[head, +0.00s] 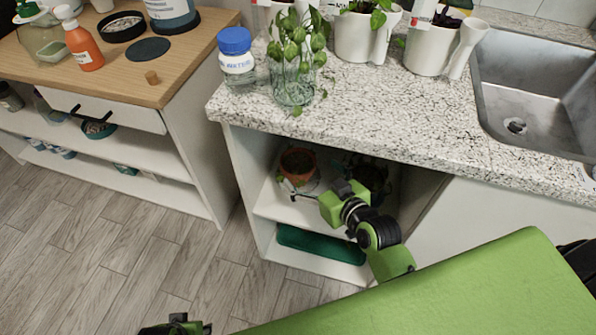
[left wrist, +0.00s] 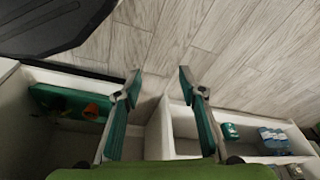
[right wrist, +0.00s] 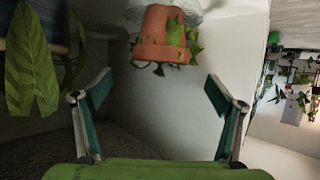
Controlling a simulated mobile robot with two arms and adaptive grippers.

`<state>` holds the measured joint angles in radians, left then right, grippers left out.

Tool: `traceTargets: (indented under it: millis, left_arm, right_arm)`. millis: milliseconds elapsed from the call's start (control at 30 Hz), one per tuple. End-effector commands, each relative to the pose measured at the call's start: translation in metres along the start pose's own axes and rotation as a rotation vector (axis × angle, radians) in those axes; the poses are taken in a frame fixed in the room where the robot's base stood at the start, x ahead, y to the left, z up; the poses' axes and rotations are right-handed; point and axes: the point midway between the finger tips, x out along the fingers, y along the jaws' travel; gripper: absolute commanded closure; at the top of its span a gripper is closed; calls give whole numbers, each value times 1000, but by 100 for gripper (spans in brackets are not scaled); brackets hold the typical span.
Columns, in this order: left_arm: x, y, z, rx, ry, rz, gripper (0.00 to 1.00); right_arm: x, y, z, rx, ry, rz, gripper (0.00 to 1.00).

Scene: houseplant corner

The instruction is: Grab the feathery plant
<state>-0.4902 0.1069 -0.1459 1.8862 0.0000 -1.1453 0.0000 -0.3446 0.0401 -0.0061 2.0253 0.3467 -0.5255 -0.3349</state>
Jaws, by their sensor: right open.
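I cannot tell for sure which plant is the feathery one. On the cabinet shelf, a terracotta pot with a small leafy plant (head: 298,163) stands at the left; it shows upside down in the right wrist view (right wrist: 163,36). A darker potted plant (head: 371,172) stands to its right, partly hidden by my right arm. Large, veined green leaves (right wrist: 30,68) show at the left of the right wrist view. My right gripper (head: 322,192) is open and empty at the shelf front; its fingers (right wrist: 158,86) are short of the terracotta pot. My left gripper (left wrist: 160,85) is open and empty, low over the floor.
Shelf walls and the countertop (head: 400,110) enclose the right gripper's space. On the counter stand a glass vase of leaves (head: 292,85), a blue-lidded jar (head: 236,60), white pots and a sink (head: 530,90). A green tray (head: 310,243) lies on the lower shelf. The wooden floor is clear.

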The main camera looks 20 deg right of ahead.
Motion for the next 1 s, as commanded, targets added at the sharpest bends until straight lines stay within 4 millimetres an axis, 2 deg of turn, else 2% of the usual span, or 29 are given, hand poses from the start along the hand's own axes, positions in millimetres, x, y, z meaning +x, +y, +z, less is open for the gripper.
traceTargets:
  millis: [33, 100, 367, 700, 1000]
  left_arm:
    - [-5, 0, -3, -1, 6, -1, 63]
    - [-12, -1, -6, -1, 10, -2, 63]
    - [-27, -2, -11, -3, 16, -3, 63]
    - [-71, -4, -21, -6, 39, -7, 63]
    - [-80, -4, -22, -7, 41, -8, 63]
  right_arm:
    - [11, 0, 1, 1, 2, -1, 13]
    - [22, 0, 2, 1, 0, 0, 13]
    - [39, -1, 1, 0, -2, -1, 13]
    - [80, -1, 2, 1, -1, -1, 13]
    - [86, -1, 2, 0, -3, -1, 13]
